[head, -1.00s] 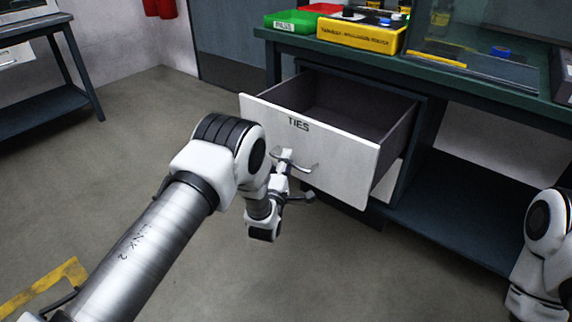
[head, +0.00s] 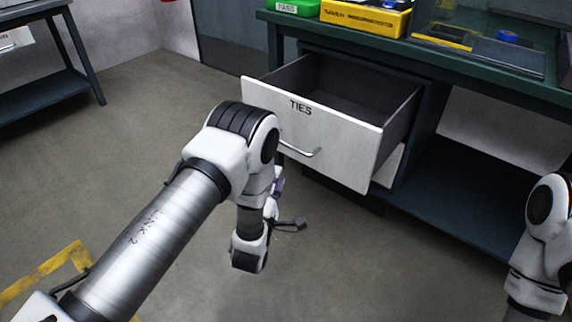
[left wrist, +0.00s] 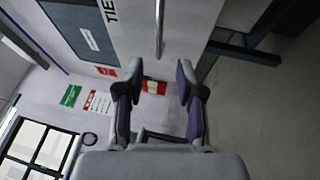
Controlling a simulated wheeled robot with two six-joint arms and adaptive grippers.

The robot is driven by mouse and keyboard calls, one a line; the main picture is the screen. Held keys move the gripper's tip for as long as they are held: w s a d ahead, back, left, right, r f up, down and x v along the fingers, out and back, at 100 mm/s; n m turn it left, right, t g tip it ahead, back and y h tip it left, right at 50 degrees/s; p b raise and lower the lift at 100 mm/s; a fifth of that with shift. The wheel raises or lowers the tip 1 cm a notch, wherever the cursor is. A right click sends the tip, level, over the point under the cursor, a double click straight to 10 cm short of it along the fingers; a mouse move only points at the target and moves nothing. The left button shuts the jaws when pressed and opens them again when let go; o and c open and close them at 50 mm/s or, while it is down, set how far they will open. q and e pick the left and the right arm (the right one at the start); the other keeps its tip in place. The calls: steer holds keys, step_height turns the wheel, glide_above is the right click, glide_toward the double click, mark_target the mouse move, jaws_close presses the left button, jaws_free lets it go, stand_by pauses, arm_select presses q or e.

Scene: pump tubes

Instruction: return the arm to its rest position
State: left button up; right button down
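My left arm reaches in from the left in the head view. Its left gripper (head: 288,205) hangs below and in front of the drawer handle (head: 300,150), partly hidden by my own wrist. In the left wrist view the two fingers (left wrist: 158,85) are spread apart with nothing between them. The handle (left wrist: 159,28) shows beyond the fingertips, clear of them. The white drawer (head: 345,145) labelled TIES is pulled open and looks empty where its inside shows. My right arm shows only in part at the right edge; its gripper is out of frame.
The dark green workbench (head: 470,72) stands above the drawer, with a yellow bin (head: 365,17) and a green bin (head: 298,7) on it. Another table (head: 50,85) stands at the far left. Grey floor (head: 130,150) lies open left of my arm.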

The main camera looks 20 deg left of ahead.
arm_select(q)
steer(key=s+a+f+m+g, duration=0.25)
steer(key=s+f+g, duration=0.25)
steer(key=s+f, duration=0.25)
steer(key=s+a+f+m+g, duration=0.25)
steer(key=s+f+g, duration=0.25)
steer(key=s+f, duration=0.25)
steer(key=s+d+f+m+g+h, duration=0.1)
steer(key=s+f+m+g, duration=0.1)
steer(key=s+m+g, duration=0.6)
steer(key=s+d+f+m+g, duration=0.1)
steer(key=s+f+m+g, duration=0.3)
steer(key=s, duration=0.9)
step_height(320, 180, up, 33)
steer(key=m+t+p, duration=0.2)
steer(key=p, duration=3)
